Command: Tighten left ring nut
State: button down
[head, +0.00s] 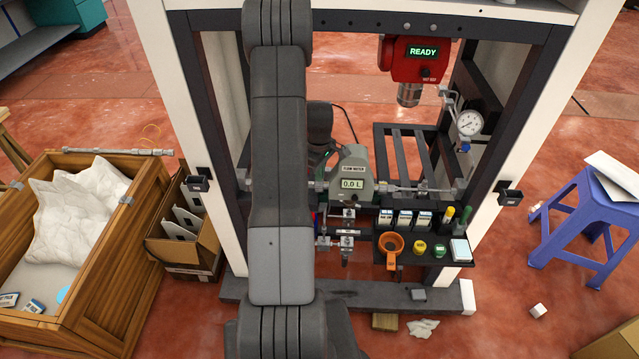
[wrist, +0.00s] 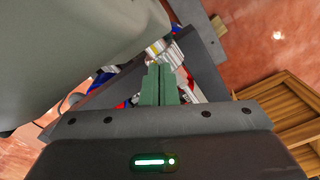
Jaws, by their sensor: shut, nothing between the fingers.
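The grey-green flow meter (head: 353,172), its display reading 0.0 L, sits in the pipe line inside the frame. A pipe (head: 420,189) runs out from its right side. The left ring nut is mostly or wholly hidden behind my arm in the head view, and I cannot make it out in the wrist view. My gripper (wrist: 160,84) shows in the wrist view with its green fingers together and nothing between them. A large grey-green body, probably the flow meter, fills the upper left there, close to the fingers. Contact cannot be told.
A tool shelf (head: 408,259) with an orange funnel (head: 391,246) and small jars is right of my arm. A red READY unit (head: 416,60) hangs above. A wooden crate (head: 107,311) and cardboard box (head: 183,238) stand left, a blue stool (head: 590,220) right.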

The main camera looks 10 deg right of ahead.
jog(key=shift+s+a+f+b, duration=0.2)
jog(key=shift+s+b, duration=0.2)
jog(key=shift+s, duration=0.2)
dwell(1.0)
jog(key=shift+s+r, duration=0.15)
jog(key=shift+s, duration=0.1)
dwell(0.6)
jog(key=shift+r, duration=0.1)
jog(key=shift+w+r, duration=0.15)
jog(key=shift+r, duration=0.4)
jog(key=shift+r, duration=0.15)
notch_tip(320, 180, up, 6)
jog(key=p, duration=0.3)
jog(key=shift+p, duration=0.4)
jog(key=shift+f, duration=0.25)
